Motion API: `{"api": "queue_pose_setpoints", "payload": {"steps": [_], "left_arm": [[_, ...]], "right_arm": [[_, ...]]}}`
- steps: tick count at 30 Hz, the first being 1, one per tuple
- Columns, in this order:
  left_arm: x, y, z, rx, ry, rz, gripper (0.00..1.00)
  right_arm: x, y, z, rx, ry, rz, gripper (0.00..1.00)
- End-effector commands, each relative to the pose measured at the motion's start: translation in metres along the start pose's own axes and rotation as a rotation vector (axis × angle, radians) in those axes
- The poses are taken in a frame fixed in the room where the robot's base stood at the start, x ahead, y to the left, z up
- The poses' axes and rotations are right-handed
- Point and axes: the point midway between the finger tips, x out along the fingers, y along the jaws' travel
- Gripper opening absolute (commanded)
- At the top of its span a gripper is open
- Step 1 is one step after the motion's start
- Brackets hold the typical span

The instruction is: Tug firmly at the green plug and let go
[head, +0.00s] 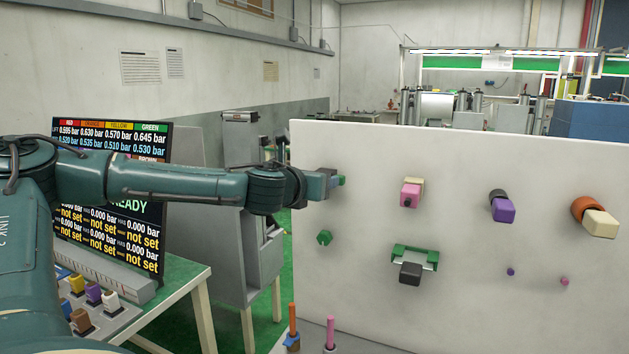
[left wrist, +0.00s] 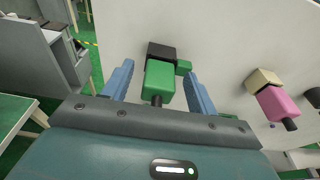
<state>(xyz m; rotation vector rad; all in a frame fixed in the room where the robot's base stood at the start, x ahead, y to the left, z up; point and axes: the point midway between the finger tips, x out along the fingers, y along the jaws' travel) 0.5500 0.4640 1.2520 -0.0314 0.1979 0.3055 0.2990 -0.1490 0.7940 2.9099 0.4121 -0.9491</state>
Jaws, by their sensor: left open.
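The green plug (left wrist: 158,82) sits at the white panel with a black block (left wrist: 161,50) behind it and a dark stub at its near end. In the left wrist view my left gripper (left wrist: 160,72) is open, with one blue finger on each side of the plug and visible gaps between. In the head view my left gripper (head: 333,182) is at the panel's upper left and hides most of the plug. My right gripper is not in view.
The white panel (head: 460,280) also carries a pink plug (head: 410,195), a purple plug (head: 502,209), a cream plug (head: 600,223) and a green bracket (head: 432,257) with a black block. A green knob (head: 324,238) is below my gripper. A screen (head: 110,215) stands at left.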

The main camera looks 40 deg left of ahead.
Motion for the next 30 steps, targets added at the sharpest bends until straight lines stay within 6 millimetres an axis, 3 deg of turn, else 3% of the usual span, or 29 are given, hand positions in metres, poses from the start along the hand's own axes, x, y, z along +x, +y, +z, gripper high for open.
{"api": "queue_pose_setpoints", "payload": {"steps": [2,19,20,30], "left_arm": [[-0.0001,0.0,0.0001,0.0,0.0,0.0,0.57],[-0.0002,0.0001,-0.0001,0.0,0.0,0.001,0.11],[-0.0002,0.0001,-0.0001,0.0,0.0,0.001,0.32],[-0.0002,0.0001,-0.0002,0.0,0.0,0.001,0.04]], "right_arm": [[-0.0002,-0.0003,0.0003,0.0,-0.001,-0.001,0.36],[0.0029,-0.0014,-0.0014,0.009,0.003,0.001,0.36],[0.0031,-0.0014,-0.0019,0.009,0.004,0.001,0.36],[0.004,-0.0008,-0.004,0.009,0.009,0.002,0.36]]}}
